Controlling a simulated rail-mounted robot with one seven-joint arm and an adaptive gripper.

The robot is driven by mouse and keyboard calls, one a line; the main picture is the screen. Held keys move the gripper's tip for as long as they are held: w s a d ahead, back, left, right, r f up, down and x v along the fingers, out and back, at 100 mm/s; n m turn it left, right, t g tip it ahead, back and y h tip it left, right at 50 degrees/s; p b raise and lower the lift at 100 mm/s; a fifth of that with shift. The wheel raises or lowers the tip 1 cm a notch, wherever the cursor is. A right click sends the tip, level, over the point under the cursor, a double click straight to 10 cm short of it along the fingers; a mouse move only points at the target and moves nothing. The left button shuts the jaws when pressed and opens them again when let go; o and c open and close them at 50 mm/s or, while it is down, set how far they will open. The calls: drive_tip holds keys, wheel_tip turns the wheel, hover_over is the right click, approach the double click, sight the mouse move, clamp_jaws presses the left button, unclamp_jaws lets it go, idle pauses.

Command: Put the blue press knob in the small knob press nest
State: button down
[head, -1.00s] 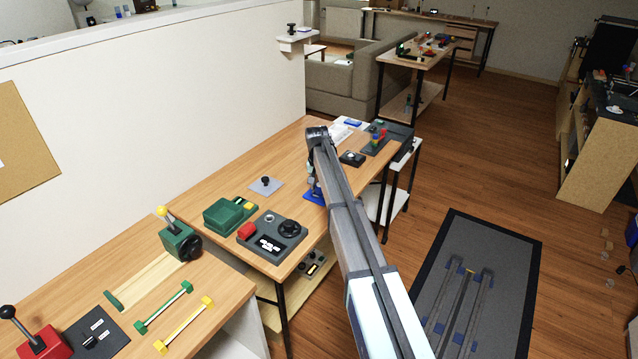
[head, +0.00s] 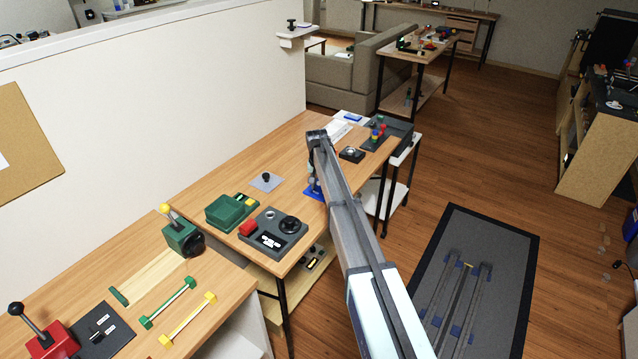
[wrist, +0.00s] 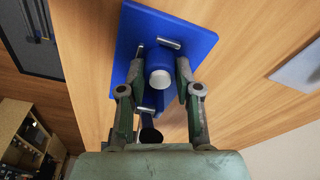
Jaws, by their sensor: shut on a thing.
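In the wrist view my gripper (wrist: 162,75) is shut on a blue piece with a pale round end, which I take for the blue press knob (wrist: 160,62). The knob is between the two green fingers, over a flat blue plate (wrist: 200,42). Metal pins show beside the knob. I cannot tell whether the knob touches the plate. In the head view the blue plate (head: 313,192) shows beside my arm near the front edge of the middle table; my arm hides the knob there. I cannot tell for sure which thing is the small knob press nest.
On the same table are a grey plate with a black knob (head: 266,177), a green box (head: 226,211), a dark control box (head: 272,232), and a small black box (head: 351,154) right of my arm. Bare wood lies between the grey plate and the wall.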

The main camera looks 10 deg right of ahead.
drive_tip(key=c, duration=0.8)
unclamp_jaws()
drive_tip(key=shift+r, duration=0.1)
wheel_tip(320, 180, up, 12)
drive_tip(key=s+b, duration=0.1)
drive_tip(key=b, duration=0.2)
drive_tip(key=shift+s+a+b, duration=0.3)
drive_tip(key=shift+s+b, duration=0.1)
